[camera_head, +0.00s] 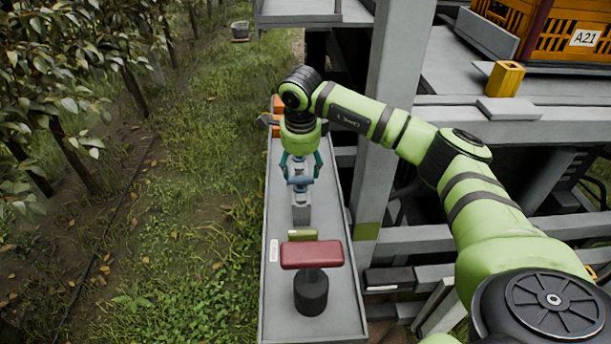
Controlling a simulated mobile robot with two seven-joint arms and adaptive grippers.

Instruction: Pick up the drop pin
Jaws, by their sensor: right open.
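My right gripper (301,170) points straight down over the narrow grey shelf, with its two teal fingers spread apart. A blue-grey piece with a crossbar (300,183), which looks like the drop pin, stands upright on a grey block (301,211) directly below the gripper. The fingertips are close to the crossbar, at either side of its top; I cannot tell whether they touch it. My left gripper is not in view.
The grey shelf (275,304) also holds a red-topped black cylinder (311,256), an olive block (303,235) and orange items (278,104) at its far end. A grey post (397,75) stands close on the right. Grass lies open on the left.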

